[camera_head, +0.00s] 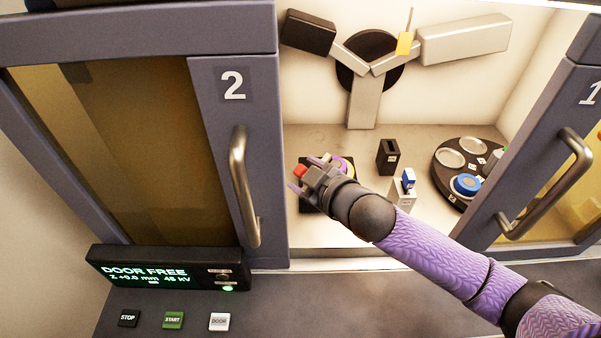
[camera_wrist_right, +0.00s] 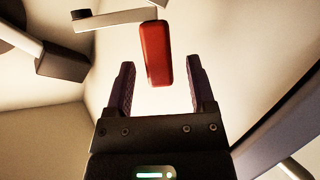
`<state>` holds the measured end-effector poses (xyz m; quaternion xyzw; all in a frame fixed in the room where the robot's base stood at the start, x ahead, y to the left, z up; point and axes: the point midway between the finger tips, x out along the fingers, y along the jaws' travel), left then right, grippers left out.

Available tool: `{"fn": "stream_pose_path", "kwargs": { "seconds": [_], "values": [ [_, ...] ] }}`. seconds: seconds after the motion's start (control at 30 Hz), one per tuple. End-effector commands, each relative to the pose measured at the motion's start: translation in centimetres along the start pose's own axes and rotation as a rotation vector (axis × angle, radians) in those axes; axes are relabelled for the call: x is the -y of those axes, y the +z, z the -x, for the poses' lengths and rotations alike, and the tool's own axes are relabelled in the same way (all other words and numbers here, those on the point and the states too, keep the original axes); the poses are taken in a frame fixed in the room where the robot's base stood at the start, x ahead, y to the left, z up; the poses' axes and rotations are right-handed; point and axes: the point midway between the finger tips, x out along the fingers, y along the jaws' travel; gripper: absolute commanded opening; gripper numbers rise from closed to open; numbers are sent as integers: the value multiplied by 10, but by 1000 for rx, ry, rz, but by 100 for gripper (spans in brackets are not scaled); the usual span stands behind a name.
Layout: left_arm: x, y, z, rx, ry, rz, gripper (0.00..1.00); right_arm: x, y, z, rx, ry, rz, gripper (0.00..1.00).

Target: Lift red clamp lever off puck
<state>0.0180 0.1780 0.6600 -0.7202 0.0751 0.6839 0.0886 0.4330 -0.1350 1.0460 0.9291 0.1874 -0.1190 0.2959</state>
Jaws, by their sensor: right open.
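The red clamp lever (camera_head: 299,170) shows as a small red piece at my right gripper (camera_head: 306,176), inside the open machine bay. In the right wrist view the lever (camera_wrist_right: 156,55) is a long red bar hanging between the two dark fingers of my right gripper (camera_wrist_right: 160,64). The fingers stand apart on either side of it, with a visible gap to each. A round purple and yellow piece, possibly the puck (camera_head: 346,164), sits just behind the gripper and is mostly hidden by it. My left gripper is out of view.
A black slotted block (camera_head: 388,157) and a grey block with a blue top (camera_head: 403,190) stand right of my gripper. A dark round tray (camera_head: 446,158) holds a blue ring (camera_head: 466,185). Door 2 (camera_head: 230,150) and door 1 (camera_head: 555,150) flank the bay. A three-armed fixture (camera_head: 364,95) is behind.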

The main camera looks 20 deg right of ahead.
Motion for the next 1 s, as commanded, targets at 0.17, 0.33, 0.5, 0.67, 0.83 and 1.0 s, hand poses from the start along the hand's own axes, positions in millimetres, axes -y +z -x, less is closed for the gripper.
{"fn": "stream_pose_path", "kwargs": {
  "seconds": [0.17,0.33,0.5,0.67,0.83,1.0],
  "values": [
    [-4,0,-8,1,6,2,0,0,1,-26,-2,1,0,71],
    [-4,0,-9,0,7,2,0,0,0,-32,-1,1,2,71],
    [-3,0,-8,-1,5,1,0,0,0,-32,-1,1,2,71],
    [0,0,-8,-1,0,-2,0,0,0,-32,-1,1,2,37],
    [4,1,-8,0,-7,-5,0,0,0,-32,-1,1,2,1],
    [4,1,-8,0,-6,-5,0,0,0,-32,-1,1,3,0]
  ]
}}
